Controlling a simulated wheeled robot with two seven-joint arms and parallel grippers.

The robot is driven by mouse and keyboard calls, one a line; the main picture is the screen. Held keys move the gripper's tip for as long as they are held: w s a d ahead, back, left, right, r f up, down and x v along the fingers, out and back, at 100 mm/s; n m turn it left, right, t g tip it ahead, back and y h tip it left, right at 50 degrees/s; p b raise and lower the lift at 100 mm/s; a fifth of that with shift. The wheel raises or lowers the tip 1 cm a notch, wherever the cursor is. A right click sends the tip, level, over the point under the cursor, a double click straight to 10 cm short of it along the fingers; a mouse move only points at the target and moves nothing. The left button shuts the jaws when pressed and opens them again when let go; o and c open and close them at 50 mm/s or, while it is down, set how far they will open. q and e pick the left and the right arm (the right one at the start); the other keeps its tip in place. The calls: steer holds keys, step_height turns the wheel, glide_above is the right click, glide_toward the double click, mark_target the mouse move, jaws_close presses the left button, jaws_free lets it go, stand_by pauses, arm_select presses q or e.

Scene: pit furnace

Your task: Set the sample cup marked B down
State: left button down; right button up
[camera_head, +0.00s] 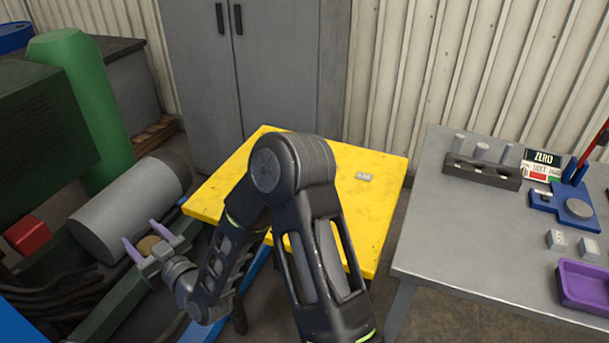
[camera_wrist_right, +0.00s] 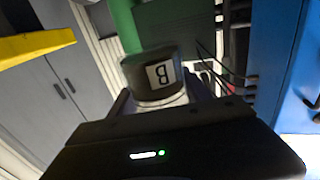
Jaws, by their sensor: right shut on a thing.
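My right gripper (camera_head: 140,232) is at the lower left of the head view, its two pale purple fingers pointing away from me. It is shut on the sample cup marked B, of which a tan round part (camera_head: 149,244) shows between the fingers. In the right wrist view the cup (camera_wrist_right: 138,72) is dark, with a white label whose letter B appears upside down. A pale band shows at the cup's end nearest the gripper. The cup is held in the air, beside the yellow table. My left gripper is not in view.
The yellow table (camera_head: 385,190) bears a small grey tag (camera_head: 363,176); my right arm hides part of it. Left are a grey cylinder (camera_head: 125,205) and a green one (camera_head: 85,100). The grey table (camera_head: 440,225) at right bears a rack (camera_head: 482,170) and purple tray (camera_head: 585,287).

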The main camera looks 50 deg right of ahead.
steer(key=w+d+r+m+g+h+b, duration=0.1)
steer(key=d+r+m+h+b, duration=0.1)
steer(key=d, duration=0.7)
steer(key=w+d+r+m+g+h+b, duration=0.1)
steer(key=d+r+m+h+b, duration=0.1)
steer(key=d, duration=0.7)
steer(key=w+d+r+m+g+h+b, duration=0.1)
steer(key=d+h+b, duration=0.4)
steer(key=d, duration=0.5)
step_height(320, 180, up, 2)
steer(key=shift+w+r+m+h, duration=0.15)
steer(key=shift+w+m+h, duration=0.25)
steer(key=shift+w+m, duration=0.3)
steer(key=shift+s+d, duration=0.1)
step_height(320, 180, down, 6)
steer(key=shift+f, duration=0.15)
steer(key=shift+f+b, duration=0.3)
steer(key=shift+f, duration=1.55)
